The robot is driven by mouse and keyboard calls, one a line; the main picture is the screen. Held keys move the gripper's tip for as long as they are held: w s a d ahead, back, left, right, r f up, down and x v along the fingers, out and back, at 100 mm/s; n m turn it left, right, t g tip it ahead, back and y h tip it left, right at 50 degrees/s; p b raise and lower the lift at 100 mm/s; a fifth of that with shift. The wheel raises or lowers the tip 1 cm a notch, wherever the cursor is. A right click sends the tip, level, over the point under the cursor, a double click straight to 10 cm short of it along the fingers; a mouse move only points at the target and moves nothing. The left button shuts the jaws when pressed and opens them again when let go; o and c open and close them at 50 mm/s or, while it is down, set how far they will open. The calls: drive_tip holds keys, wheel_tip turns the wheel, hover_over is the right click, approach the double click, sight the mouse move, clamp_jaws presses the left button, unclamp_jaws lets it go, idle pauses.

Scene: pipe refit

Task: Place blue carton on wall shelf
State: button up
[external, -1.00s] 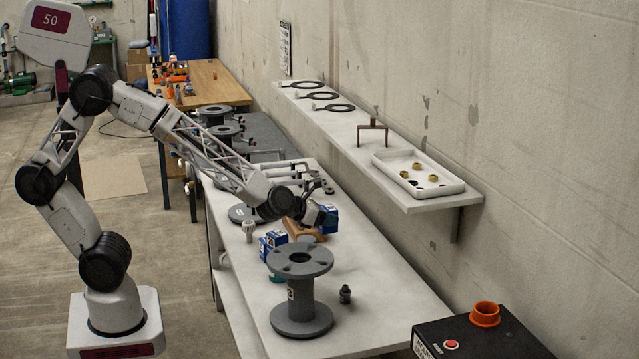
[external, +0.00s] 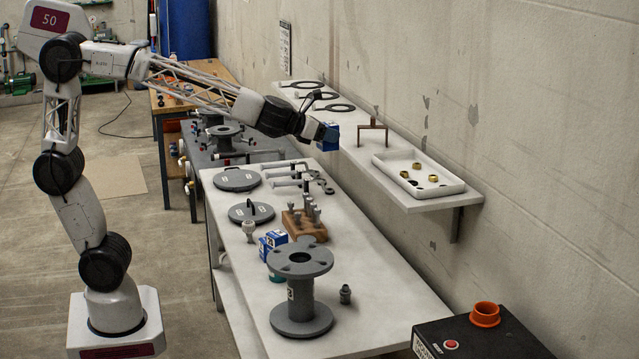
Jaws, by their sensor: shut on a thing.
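My gripper (external: 318,133) is shut on a blue carton (external: 329,138) with a white patch. It holds the carton up near the front edge of the wall shelf (external: 395,181), by its left-middle part in the picture. I cannot tell whether the carton is over the shelf or still in front of it. Other blue-and-white cartons (external: 272,243) stand on the workbench (external: 375,285) below, behind the grey flanged spool.
On the shelf are flat dark rings (external: 341,107), a brown stand (external: 372,132) and a white tray (external: 418,174) with brass fittings. Bare shelf shows between rings and stand. A wooden block (external: 304,225) and a grey spool (external: 301,290) stand on the bench.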

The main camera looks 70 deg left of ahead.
sight(328, 124)
wheel_tip(328, 124, up, 5)
drive_tip(key=shift+r, duration=0.1)
drive_tip(key=shift+w+a+r, duration=0.1)
drive_tip(key=shift+a, duration=0.05)
drive_tip(key=w+a+n+g+y, duration=0.2)
drive_tip(key=a+n+g+y, duration=0.3)
drive_tip(key=a, duration=1.5)
drive_tip(key=w+a+n+g+y, duration=0.25)
drive_tip(key=a+n+y, duration=0.4)
drive_tip(key=a, duration=1.35)
drive_tip(key=shift+n+g, duration=0.55)
drive_tip(key=shift+s+f, duration=0.2)
drive_tip(key=shift+f, duration=1.1)
drive_tip(key=shift+s+f, duration=0.15)
drive_tip(key=shift+f, duration=1.1)
drive_tip(key=shift+a, duration=0.1)
drive_tip(key=w+a, duration=0.2)
drive_tip(key=w, duration=0.3)
drive_tip(key=w+a+f, duration=0.1)
drive_tip(key=w, duration=0.4)
drive_tip(key=w+a, duration=0.2)
drive_tip(key=w, duration=0.3)
drive_tip(key=shift+a+f, duration=0.25)
drive_tip(key=shift+a, duration=0.05)
